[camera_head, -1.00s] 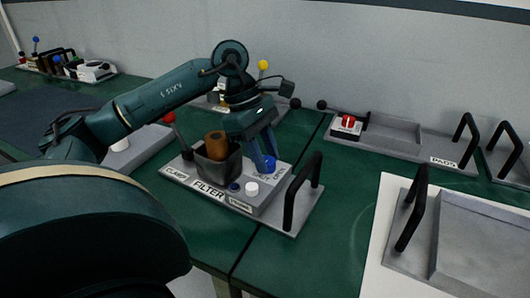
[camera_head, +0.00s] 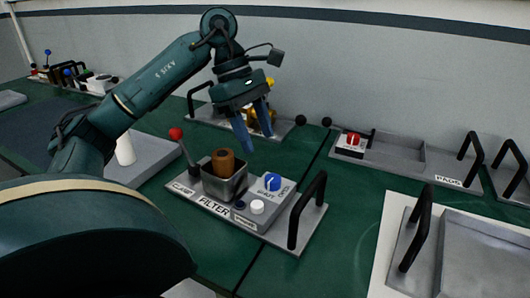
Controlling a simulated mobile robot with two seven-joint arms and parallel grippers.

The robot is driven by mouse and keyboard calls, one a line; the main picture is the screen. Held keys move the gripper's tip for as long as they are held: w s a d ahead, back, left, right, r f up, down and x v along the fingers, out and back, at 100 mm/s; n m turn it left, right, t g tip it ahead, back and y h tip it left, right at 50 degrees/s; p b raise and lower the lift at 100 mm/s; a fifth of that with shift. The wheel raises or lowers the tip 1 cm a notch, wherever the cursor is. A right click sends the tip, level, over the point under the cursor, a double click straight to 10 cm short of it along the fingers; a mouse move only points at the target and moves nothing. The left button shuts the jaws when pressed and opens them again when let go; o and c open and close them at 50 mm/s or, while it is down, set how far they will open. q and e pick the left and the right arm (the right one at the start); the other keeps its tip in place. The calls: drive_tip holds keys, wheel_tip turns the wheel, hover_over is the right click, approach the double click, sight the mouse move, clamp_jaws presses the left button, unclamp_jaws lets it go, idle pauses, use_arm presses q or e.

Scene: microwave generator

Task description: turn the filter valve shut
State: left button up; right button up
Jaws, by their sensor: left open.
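The filter station is a grey board (camera_head: 275,238) labelled FILTER on the green table. Its valve is a blue round knob (camera_head: 272,181) with a white mark, beside the SHUT and OPEN lettering. A brown cylinder (camera_head: 223,162) stands in the metal container (camera_head: 226,185) left of the knob. My left gripper (camera_head: 256,137) has blue fingers, spread apart and empty, above and a little behind the knob, not touching it. My right gripper is not in view.
A red-tipped lever (camera_head: 177,134) stands at the board's left, and a black handle (camera_head: 308,210) rises at its right. A white button (camera_head: 257,207) sits in front of the knob. Behind is another board with yellow parts (camera_head: 262,120). The PADS tray (camera_head: 395,150) lies right.

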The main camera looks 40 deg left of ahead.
use_arm(q)
drive_tip(key=v, duration=0.4)
drive_tip(key=shift+p, duration=0.3)
idle(0.3)
